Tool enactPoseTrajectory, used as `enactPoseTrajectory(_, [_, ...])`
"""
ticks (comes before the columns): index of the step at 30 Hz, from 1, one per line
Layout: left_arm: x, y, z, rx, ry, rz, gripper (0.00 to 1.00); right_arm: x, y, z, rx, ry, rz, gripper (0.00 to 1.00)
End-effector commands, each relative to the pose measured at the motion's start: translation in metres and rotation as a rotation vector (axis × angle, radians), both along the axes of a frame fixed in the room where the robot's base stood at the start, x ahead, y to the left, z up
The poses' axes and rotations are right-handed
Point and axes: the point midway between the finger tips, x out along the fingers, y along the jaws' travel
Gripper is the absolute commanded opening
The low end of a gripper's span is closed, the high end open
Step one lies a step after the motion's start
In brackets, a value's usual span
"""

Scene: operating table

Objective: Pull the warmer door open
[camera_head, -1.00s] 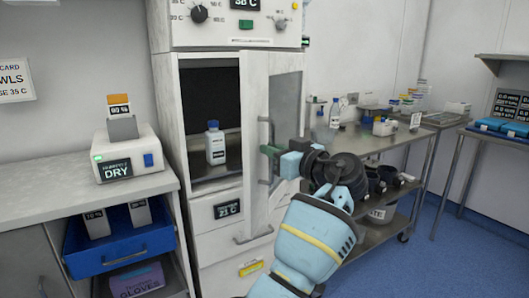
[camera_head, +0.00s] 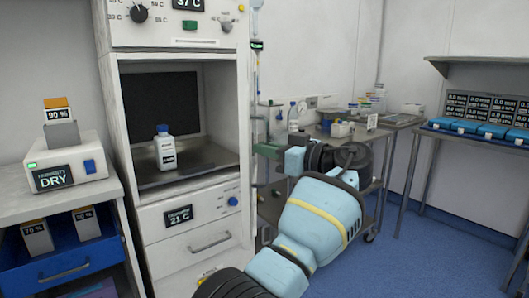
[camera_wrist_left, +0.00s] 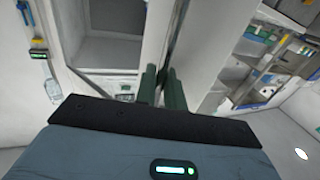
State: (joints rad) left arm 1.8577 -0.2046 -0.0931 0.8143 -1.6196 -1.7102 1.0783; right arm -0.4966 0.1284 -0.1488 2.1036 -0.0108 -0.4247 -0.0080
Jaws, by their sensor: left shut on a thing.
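The warmer (camera_head: 178,100) is a tall white cabinet at the left of the head view. Its chamber is open to view, with a blue-capped bottle (camera_head: 165,148) standing inside. The warmer door (camera_wrist_left: 155,40) shows nearly edge-on in the left wrist view. In the head view it stands swung out at the cabinet's right side, hard to make out behind the gripper. My left gripper (camera_head: 266,150) is shut on the door handle, its green fingers (camera_wrist_left: 161,86) close together beside the door panel. The fingers hide most of the handle. My right gripper is not in view.
A counter (camera_head: 70,193) with a white unit (camera_head: 66,168) and an open blue drawer (camera_head: 68,262) stands left. A steel trolley (camera_head: 345,140) stands behind my left arm. A bench with blue trays (camera_head: 480,128) is at the right. Blue floor is free between them.

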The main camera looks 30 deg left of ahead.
Motion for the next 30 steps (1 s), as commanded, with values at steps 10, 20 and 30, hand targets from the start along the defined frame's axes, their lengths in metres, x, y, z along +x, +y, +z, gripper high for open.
enactPoseTrajectory(10, [0.0014,0.0005,0.0025,0.005,-0.002,0.012,0.00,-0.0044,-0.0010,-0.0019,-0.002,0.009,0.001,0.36])
enactPoseTrajectory(20, [0.0015,0.0006,0.0028,0.005,-0.003,0.011,0.22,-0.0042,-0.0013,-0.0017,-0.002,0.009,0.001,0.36])
enactPoseTrajectory(30, [0.0011,-0.0022,0.0010,0.002,-0.001,0.012,0.25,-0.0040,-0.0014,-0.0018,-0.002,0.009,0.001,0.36])
